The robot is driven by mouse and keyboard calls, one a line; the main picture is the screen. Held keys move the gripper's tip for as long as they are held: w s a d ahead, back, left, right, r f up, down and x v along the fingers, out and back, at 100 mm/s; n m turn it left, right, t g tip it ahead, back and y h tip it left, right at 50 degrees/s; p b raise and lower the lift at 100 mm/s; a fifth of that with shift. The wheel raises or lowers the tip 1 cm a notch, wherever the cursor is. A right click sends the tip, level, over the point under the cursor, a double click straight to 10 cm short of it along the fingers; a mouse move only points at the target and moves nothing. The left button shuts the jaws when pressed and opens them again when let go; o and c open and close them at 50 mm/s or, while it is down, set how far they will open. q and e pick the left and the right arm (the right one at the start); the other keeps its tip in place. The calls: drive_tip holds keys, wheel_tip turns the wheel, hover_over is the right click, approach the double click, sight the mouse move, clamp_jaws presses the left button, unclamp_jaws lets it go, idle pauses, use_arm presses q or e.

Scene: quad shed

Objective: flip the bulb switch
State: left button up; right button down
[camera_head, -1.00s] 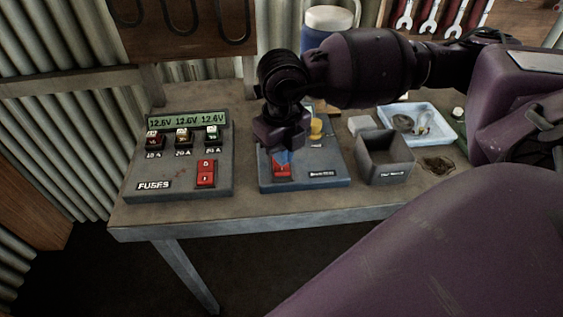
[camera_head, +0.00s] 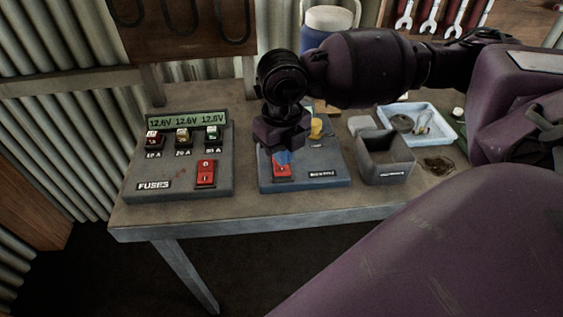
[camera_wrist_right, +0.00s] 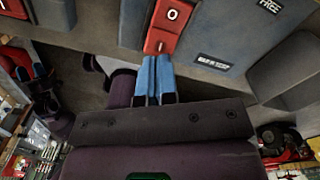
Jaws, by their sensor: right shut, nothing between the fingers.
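A red rocker switch (camera_head: 283,172) sits on the front of the blue-grey middle panel (camera_head: 330,168). In the right wrist view the switch (camera_wrist_right: 168,24) shows an O and an I mark. My right gripper (camera_head: 283,157) is shut and empty, pointing down over the switch. Its blue fingertips (camera_wrist_right: 158,62) meet the I end of the switch; I cannot tell whether they press it. A yellow bulb-like piece (camera_head: 316,128) stands on the panel behind, partly hidden by my gripper. What looks like my left gripper (camera_wrist_right: 33,74) shows small at the left of the right wrist view.
The fuse panel (camera_head: 145,170) at left has its own red switch (camera_head: 206,173) and a lit display (camera_head: 186,121). An open grey box (camera_head: 386,168) and a pale blue tray (camera_head: 440,140) stand to the right. The bench's front strip is bare.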

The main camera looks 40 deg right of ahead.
sight(282, 169)
use_arm(q)
drive_tip(key=shift+s+f+b, duration=0.3)
drive_tip(key=shift+f+b, duration=0.35)
drive_tip(key=shift+f, duration=0.3)
use_arm(e)
drive_tip(key=shift+f, duration=1.4)
drive_tip(key=shift+r, duration=0.1)
drive_tip(key=shift+r+p, duration=1.95)
drive_tip(key=shift+r, duration=1.55)
use_arm(q)
wheel_tip(282, 169, up, 6)
drive_tip(key=w, duration=0.1)
drive_tip(key=shift+w+t, duration=0.3)
drive_tip(key=shift+w, duration=0.05)
drive_tip(key=shift+f, duration=0.15)
use_arm(e)
drive_tip(key=shift+f, duration=0.1)
